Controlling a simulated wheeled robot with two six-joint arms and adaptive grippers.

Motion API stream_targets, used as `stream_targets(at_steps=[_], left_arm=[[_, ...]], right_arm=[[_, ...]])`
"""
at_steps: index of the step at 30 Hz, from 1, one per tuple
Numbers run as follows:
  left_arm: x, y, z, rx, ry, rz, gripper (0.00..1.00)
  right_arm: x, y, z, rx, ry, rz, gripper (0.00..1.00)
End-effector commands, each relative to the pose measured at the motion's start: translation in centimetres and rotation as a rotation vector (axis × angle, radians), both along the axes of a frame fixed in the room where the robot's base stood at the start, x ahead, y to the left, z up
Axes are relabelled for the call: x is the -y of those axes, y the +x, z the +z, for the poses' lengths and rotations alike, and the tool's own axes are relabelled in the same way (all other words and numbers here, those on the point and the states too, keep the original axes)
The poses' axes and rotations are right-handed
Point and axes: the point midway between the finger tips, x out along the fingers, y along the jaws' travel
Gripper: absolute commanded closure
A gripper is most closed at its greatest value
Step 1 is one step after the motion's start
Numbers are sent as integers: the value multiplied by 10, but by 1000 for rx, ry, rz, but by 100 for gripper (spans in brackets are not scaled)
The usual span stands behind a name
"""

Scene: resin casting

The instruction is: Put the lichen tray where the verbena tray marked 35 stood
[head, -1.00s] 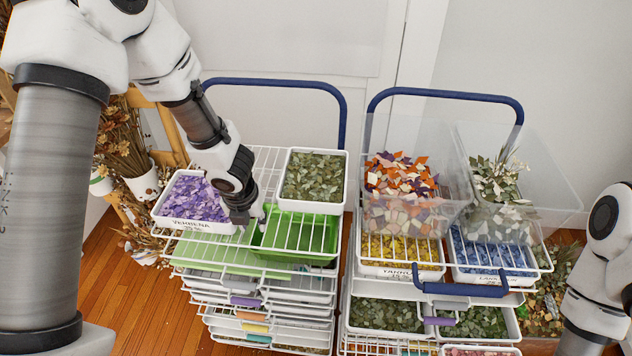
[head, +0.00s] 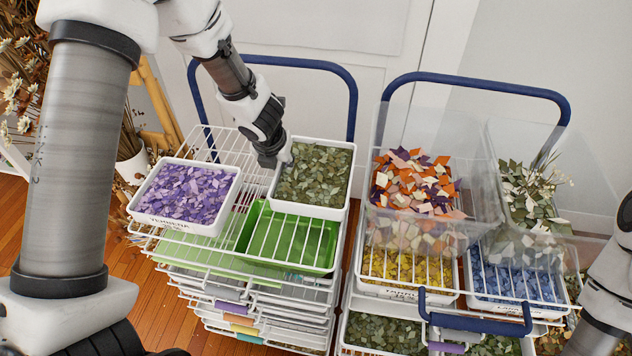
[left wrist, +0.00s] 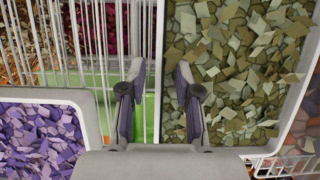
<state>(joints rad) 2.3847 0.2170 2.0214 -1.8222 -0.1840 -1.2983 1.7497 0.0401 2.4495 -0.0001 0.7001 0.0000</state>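The verbena tray (head: 185,194), white with purple flakes, sits on the left cart's top wire rack. Its front label is only partly legible. A white tray of grey-green flakes (head: 315,176), which looks like the lichen tray, sits at the right of the same rack; no label shows on it. My left gripper (head: 270,160) is at that tray's left wall. In the left wrist view, my left fingers (left wrist: 160,95) are apart, one on each side of the tray's left rim (left wrist: 163,60). Whether they touch it is unclear. My right gripper is out of view.
Green trays (head: 290,240) lie under the rack wires. The right cart holds a clear bin of orange and purple pieces (head: 415,190), a yellow tray (head: 410,268) and a blue tray (head: 515,283). Blue cart handles (head: 275,62) rise behind. Bare rack lies between the two top trays.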

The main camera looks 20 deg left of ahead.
Motion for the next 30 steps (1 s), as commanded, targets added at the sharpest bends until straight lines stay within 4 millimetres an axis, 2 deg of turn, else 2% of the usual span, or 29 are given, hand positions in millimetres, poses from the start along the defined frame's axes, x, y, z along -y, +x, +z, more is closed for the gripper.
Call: stream_targets(at_steps=[6,9,21,25,30], left_arm=[[0,1,-1,0,-1,1,68],[0,1,-1,0,0,1,100],[0,0,0,-1,-1,1,100],[0,1,21,0,-2,1,100],[0,1,67,1,-2,2,100]], right_arm=[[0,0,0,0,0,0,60],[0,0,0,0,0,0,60],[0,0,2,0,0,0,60],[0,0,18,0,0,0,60],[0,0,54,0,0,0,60]])
